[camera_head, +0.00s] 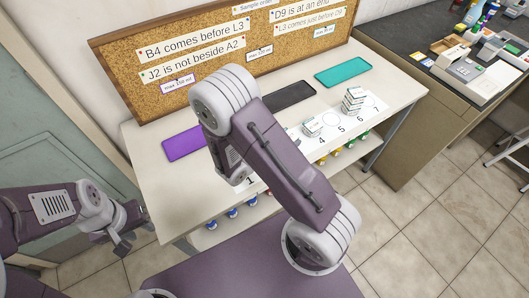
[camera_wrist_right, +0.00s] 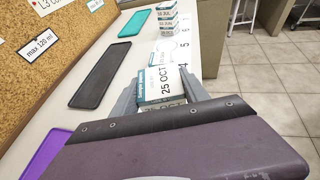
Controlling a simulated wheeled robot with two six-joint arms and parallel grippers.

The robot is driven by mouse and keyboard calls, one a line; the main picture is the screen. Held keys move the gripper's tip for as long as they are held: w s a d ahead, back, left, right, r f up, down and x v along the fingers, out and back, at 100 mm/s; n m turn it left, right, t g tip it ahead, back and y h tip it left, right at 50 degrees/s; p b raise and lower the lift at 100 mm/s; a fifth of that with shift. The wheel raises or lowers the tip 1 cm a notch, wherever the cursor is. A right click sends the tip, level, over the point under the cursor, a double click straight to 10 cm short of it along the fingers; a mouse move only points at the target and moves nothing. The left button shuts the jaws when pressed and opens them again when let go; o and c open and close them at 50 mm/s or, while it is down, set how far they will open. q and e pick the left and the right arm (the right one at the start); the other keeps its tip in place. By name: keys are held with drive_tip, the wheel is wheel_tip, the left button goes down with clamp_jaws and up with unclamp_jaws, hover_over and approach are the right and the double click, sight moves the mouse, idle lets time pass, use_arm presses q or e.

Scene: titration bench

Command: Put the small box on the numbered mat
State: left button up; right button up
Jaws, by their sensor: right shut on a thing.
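My right gripper (camera_wrist_right: 160,93) is shut on a small white box with a teal band (camera_wrist_right: 160,82), labelled "25 OCT", in the right wrist view. The numbered mat (camera_head: 361,111) is a white strip along the table's front edge, with 4, 5 and 6 readable. My left gripper (camera_head: 127,230) is empty and looks open, left of the table.
Purple (camera_head: 184,142), black (camera_head: 291,95) and teal (camera_head: 342,72) trays lie along the table's back, below a cork board (camera_head: 210,50) with notes. Coloured bottles sit under the front edge. A cluttered counter (camera_head: 405,60) stands at the right.

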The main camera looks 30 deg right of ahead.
drive_tip(key=w+a+f, duration=0.2)
drive_tip(key=a, duration=0.1)
drive_tip(key=w+a+f, duration=0.2)
drive_tip(key=shift+w+a, duration=0.1)
drive_tip(key=shift+a, duration=0.05)
wheel_tip(320, 180, down, 4)
drive_tip(key=shift+r, duration=0.2)
drive_tip(key=shift+f, duration=0.25)
drive_tip(key=shift+f+b, duration=0.2)
drive_tip(key=shift+b, duration=0.15)
drive_tip(key=o, duration=1.4)
drive_tip(key=shift+c, duration=0.2)
